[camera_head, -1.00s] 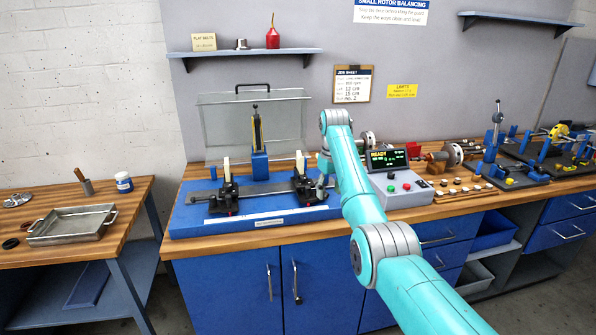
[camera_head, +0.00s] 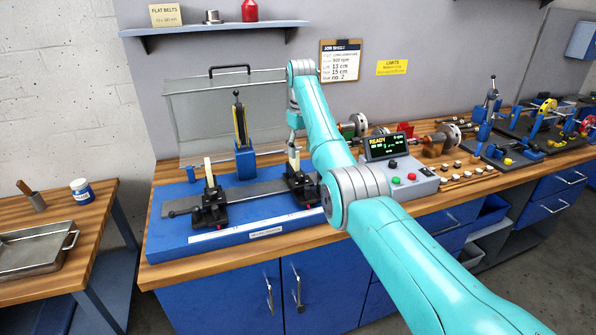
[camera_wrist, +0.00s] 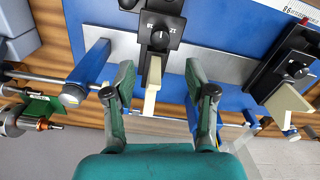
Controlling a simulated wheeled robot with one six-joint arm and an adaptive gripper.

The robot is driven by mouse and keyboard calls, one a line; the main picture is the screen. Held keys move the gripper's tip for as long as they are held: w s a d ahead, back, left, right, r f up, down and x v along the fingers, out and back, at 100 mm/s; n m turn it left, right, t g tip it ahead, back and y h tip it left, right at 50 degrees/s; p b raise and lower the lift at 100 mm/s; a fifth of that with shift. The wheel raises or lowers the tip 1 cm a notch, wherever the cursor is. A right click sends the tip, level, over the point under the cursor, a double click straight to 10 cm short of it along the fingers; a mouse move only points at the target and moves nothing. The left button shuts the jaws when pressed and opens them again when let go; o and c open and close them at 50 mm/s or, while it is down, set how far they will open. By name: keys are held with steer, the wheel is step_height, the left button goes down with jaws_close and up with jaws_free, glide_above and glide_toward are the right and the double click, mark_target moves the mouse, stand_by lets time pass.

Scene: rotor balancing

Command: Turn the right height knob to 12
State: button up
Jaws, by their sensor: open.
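The right stand (camera_head: 300,183) is a black bearing support on the blue balancing machine; its cream upright is partly hidden by my arm in the head view. In the wrist view its black knob (camera_wrist: 160,40) sits on a dark dial plate with small white numbers, too small to read surely. The cream upright (camera_wrist: 152,84) rises between my fingers. My gripper (camera_wrist: 159,76) is open and empty, one finger on each side of the upright, apart from the knob. In the head view my gripper (camera_head: 294,125) is above the right stand.
The left stand (camera_head: 208,205) has a similar knob (camera_wrist: 294,69) in the wrist view. A clear guard (camera_head: 210,105) stands behind the machine. A blue post (camera_head: 241,160) rises between the stands. The control box (camera_head: 400,178) is to the right. The job sheet (camera_head: 339,60) hangs on the wall.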

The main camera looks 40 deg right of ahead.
mark_target(301, 174)
step_height(301, 174, down, 9)
steer(key=shift+r, duration=0.1)
stand_by(0.3)
jaws_close()
